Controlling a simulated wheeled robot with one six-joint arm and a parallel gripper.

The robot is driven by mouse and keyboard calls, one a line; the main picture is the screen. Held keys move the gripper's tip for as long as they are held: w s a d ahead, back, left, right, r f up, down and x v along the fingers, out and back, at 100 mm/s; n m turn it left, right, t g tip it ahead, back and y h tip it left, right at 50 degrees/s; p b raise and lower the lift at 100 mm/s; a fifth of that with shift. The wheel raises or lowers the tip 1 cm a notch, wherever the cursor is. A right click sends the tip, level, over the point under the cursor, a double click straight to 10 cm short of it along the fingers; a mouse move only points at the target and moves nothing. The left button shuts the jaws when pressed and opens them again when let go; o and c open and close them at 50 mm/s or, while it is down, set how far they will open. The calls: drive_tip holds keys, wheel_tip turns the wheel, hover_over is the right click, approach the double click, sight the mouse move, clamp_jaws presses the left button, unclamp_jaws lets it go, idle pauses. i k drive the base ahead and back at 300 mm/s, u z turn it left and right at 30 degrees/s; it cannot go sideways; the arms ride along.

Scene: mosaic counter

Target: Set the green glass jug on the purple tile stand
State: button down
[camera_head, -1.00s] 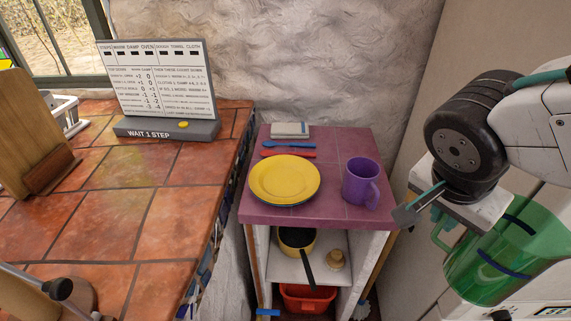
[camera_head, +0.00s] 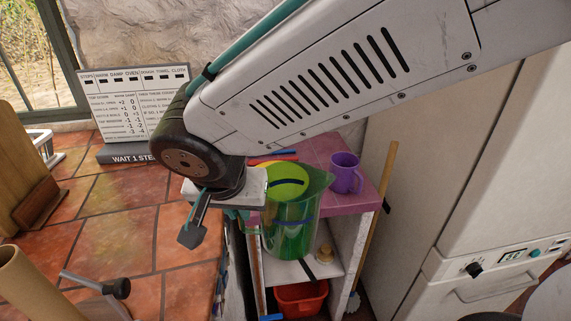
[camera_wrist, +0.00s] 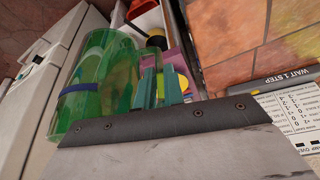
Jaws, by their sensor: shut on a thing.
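The green glass jug (camera_head: 290,232) is a see-through green vessel with dark blue bands, roughly upright in the head view. My gripper (camera_head: 222,212) is shut on it, on the jug's left side, apparently at the handle. The wrist view shows the jug (camera_wrist: 95,85) beside my gripper's teal fingers (camera_wrist: 163,85). In the head view the jug hangs in front of the purple tile stand (camera_head: 362,196), overlapping its left part. I cannot tell its exact height over the top.
A purple mug (camera_head: 345,173) stands on the stand's right side. Below are a shelf with a small tan object (camera_head: 324,253) and a red bin (camera_head: 300,297). The terracotta counter (camera_head: 130,225) with a sign board (camera_head: 130,105) is left. A broom handle (camera_head: 376,215) leans right of the stand.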

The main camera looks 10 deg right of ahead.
sight(322, 156)
drive_tip(key=i, duration=0.9)
